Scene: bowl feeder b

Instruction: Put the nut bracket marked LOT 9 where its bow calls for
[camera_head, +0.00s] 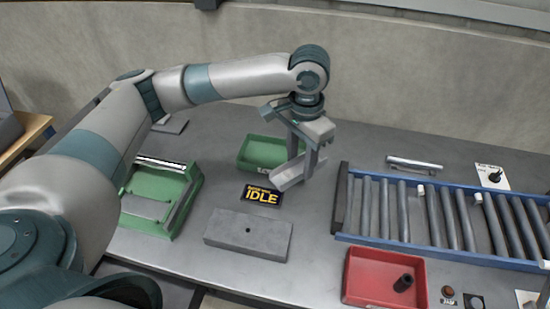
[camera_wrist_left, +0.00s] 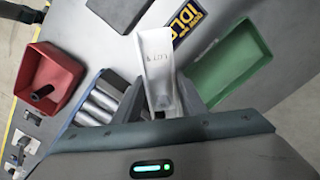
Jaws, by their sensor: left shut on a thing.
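My left gripper (camera_head: 297,160) is shut on a light grey channel-shaped bracket (camera_head: 291,179) and holds it over the bench, in front of the back green tray (camera_head: 243,164). In the left wrist view the bracket (camera_wrist_left: 157,55) sticks out from between the fingers of the left gripper (camera_wrist_left: 164,100). Whether the bracket bows, and which way, cannot be told. A second green tray (camera_head: 191,203) on the left holds flat grey parts. My right gripper is not in view.
A grey block with a hole (camera_head: 270,239) lies in front of the IDLE sign (camera_head: 261,196). A red tray (camera_head: 356,272) with a dark cylinder (camera_head: 403,283) stands at the front. A blue-framed roller conveyor (camera_head: 430,252) fills the right. A switch panel (camera_head: 491,178) stands behind it.

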